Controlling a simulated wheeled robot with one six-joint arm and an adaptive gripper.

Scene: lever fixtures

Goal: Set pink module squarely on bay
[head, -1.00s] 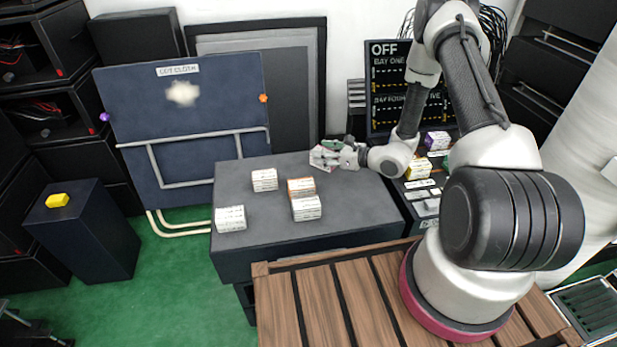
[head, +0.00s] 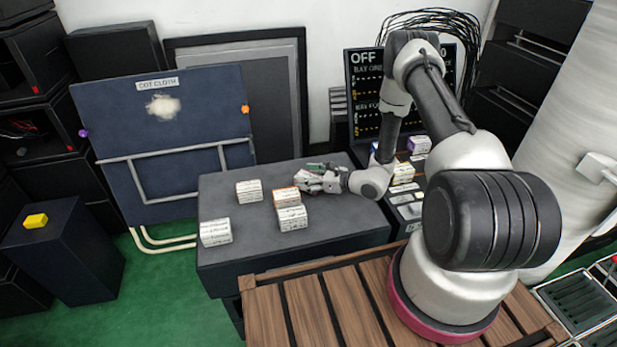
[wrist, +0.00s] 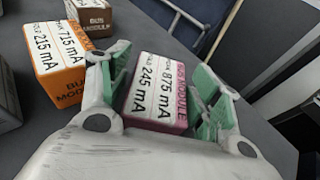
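The pink module (wrist: 160,92), with a white label reading 875 mA and 245 mA, lies between the fingers of my gripper (wrist: 168,72) in the wrist view. The green-padded fingers stand open on either side, with narrow gaps seen beside the module. In the head view my gripper (head: 318,178) is low over the right rear of the grey table, and it largely hides the module. The bay unit (head: 408,212) is right of the table, partly behind my arm. Which bay is meant cannot be told.
An orange module (wrist: 58,70) and a brown module (wrist: 92,16) are left of my gripper in the wrist view. Several labelled modules stand on the table (head: 335,228). Yellow (head: 402,173) and purple (head: 419,145) modules sit on the bay unit. A board reading OFF (head: 366,95) stands behind.

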